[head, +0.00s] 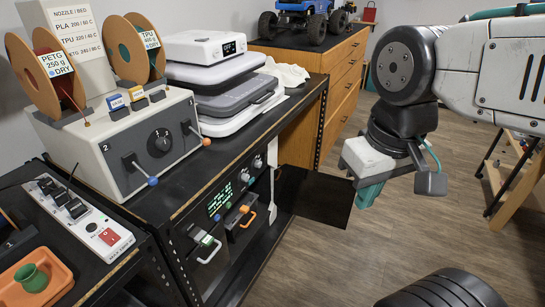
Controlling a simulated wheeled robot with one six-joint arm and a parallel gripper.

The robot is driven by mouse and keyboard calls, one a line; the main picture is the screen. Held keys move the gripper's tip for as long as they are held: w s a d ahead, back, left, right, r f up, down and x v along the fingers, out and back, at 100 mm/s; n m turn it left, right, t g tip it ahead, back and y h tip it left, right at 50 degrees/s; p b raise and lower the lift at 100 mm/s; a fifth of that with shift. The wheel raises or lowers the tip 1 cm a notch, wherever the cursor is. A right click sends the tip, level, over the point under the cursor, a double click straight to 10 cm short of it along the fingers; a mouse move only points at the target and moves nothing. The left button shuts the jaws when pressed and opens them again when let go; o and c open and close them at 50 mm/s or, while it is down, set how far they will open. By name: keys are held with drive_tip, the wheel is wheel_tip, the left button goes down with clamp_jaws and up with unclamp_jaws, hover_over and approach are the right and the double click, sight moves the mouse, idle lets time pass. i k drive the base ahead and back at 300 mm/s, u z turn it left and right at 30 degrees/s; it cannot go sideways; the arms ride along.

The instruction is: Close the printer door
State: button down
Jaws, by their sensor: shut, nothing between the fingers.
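The printer is a dark unit built into the front of the black bench, with a small lit green display (219,200), knobs and handles. A flat dark panel (318,198) juts out to the right of the bench front. It looks like the printer door standing open, but its hinge and handle are not clear.
Handles with green (207,242) and orange (247,213) ends stick out from the bench front. A wooden drawer cabinet (335,85) stands behind. Wooden floor (365,250) lies open at right.

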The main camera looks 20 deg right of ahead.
sight(318, 196)
drive_tip(key=z, duration=1.65)
drive_tip(key=i, duration=4.85)
drive_tip(key=u, duration=4.5)
